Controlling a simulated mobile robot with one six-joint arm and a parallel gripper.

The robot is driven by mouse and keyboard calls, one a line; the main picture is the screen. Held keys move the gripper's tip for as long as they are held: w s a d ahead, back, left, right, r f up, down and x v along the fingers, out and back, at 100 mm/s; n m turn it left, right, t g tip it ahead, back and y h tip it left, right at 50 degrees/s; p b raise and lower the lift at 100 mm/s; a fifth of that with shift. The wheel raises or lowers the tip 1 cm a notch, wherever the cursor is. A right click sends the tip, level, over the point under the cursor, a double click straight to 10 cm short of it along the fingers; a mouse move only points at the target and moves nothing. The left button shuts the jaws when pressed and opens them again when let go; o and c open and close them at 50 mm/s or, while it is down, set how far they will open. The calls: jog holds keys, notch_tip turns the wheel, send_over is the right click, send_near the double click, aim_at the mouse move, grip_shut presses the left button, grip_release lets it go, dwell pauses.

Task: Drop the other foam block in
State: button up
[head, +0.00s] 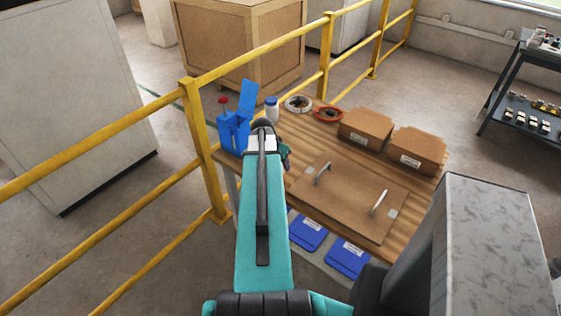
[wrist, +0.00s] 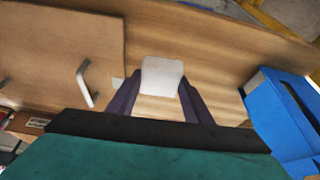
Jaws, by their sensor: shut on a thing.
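A white foam block (wrist: 162,77) is between the dark fingers of my gripper (wrist: 160,92) in the wrist view, over the wooden table (wrist: 215,60). My gripper is shut on it. In the head view my arm hides most of the gripper (head: 284,154) and the block. A blue container (head: 235,130) stands at the table's left corner, left of my gripper. In the wrist view the blue container (wrist: 283,112) is to the right, apart from the block, with a dark opening. What lies inside it is hidden. I see no second foam block.
A brown board with two handles (head: 350,197) lies right of my gripper. Two cardboard boxes (head: 365,130), a white bottle with a blue cap (head: 272,108) and tape rolls (head: 298,103) stand behind. Blue bins (head: 308,232) sit below the table. A yellow railing (head: 205,150) runs along the left.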

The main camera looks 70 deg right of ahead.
jog(key=shift+w+a+r, duration=0.15)
jog(key=shift+w+r, duration=0.05)
jog(key=shift+w, duration=0.35)
jog(key=w+a+r+n+t, duration=0.1)
jog(key=w+a+r+n, duration=0.3)
jog(key=w+a, duration=0.55)
jog(key=w+a+r+n+t+y, duration=0.1)
jog(key=w+a+r+n, duration=0.35)
jog(key=w, duration=0.75)
jog(key=w+a+r+n+t, duration=0.2)
jog(key=w+a+r, duration=0.3)
jog(key=w+a, duration=0.55)
jog(key=w+a+r+n+y, duration=0.1)
jog(key=w+a+r+n, duration=0.2)
jog(key=a, duration=0.9)
jog(key=w+a+r+n+t+y, duration=0.1)
jog(key=w+a+r+n, duration=0.2)
jog(key=a, duration=1)
jog(key=w+a+r+n+y, duration=0.1)
jog(key=w+a+r+n, duration=0.2)
jog(key=a+r, duration=0.4)
jog(key=a+n, duration=0.1)
jog(key=a, duration=0.4)
jog(key=shift+a+r, duration=0.25)
jog(key=shift+r, duration=0.05)
